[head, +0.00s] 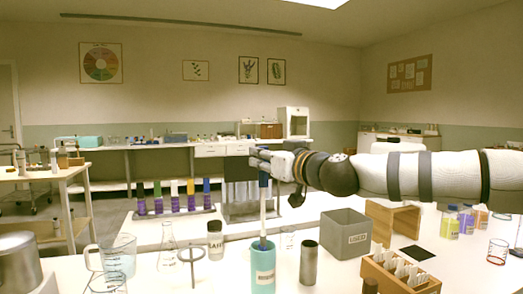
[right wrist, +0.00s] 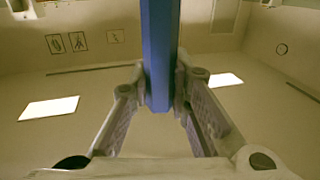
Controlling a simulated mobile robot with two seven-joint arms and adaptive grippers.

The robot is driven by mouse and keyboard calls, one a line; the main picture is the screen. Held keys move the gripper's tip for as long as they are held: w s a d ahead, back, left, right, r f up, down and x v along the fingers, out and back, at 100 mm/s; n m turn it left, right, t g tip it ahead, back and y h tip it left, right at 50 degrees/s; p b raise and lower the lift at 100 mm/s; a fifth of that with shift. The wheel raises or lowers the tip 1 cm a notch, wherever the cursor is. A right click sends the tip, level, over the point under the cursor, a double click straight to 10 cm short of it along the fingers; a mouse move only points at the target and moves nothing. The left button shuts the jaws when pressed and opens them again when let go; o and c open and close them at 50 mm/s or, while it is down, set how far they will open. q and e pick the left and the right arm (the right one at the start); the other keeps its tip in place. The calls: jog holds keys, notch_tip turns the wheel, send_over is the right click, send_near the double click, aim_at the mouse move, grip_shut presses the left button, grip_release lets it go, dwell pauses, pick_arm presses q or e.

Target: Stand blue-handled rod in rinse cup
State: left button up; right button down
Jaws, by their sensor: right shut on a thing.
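The blue-handled rod (head: 263,207) is upright in the head view, with its blue handle at the top and a pale shaft below. My right gripper (head: 262,162) is shut on the blue handle, which also shows between the fingers in the right wrist view (right wrist: 159,55). The teal rinse cup (head: 263,270) stands on the white table directly below the gripper. The rod's lower end meets the cup's mouth in the picture; how deep it reaches inside is hidden. My left gripper is not in view.
A ring stand (head: 192,256), a flask (head: 168,240) and a labelled jar (head: 215,240) stand left of the cup. A dark cylinder (head: 309,262) and a grey bin (head: 345,234) stand to its right. A rack of colour-capped tubes (head: 175,213) is behind.

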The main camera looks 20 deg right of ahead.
aim_at(264, 199)
jog(key=shift+f+b, duration=1.95)
jog(key=shift+f, duration=3)
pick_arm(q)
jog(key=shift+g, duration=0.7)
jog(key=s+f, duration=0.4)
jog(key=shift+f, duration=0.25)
pick_arm(e)
jog(key=c, duration=1.4)
grip_release()
jog(key=v, duration=1.2)
